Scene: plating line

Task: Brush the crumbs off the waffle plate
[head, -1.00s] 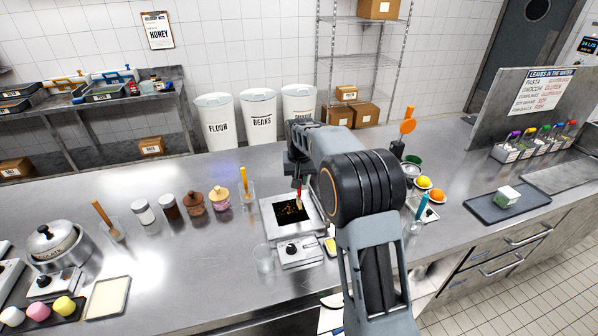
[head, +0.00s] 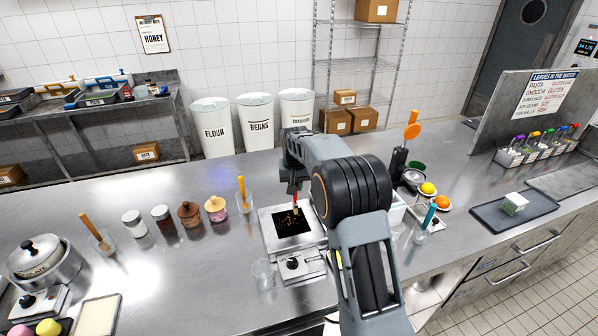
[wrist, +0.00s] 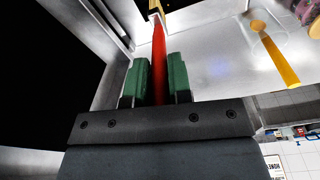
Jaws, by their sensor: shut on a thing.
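The waffle plate (head: 289,228) is a dark square on a silver appliance with a front knob, in the middle of the counter. Orange-brown crumbs (head: 293,215) lie scattered on it. My gripper (wrist: 159,80) has green finger pads and is shut on the red handle of a brush (wrist: 159,50). In the head view the brush (head: 295,200) is held steeply over the back right part of the plate. I cannot tell whether its bristles touch the surface. My arm hides part of the appliance's right side.
A clear cup (head: 263,272) stands left of the appliance's front. A container with an orange stick (head: 241,187) is at its back left, beside several jars (head: 189,213). Fruit (head: 428,189) and a black tray (head: 490,216) are to the right.

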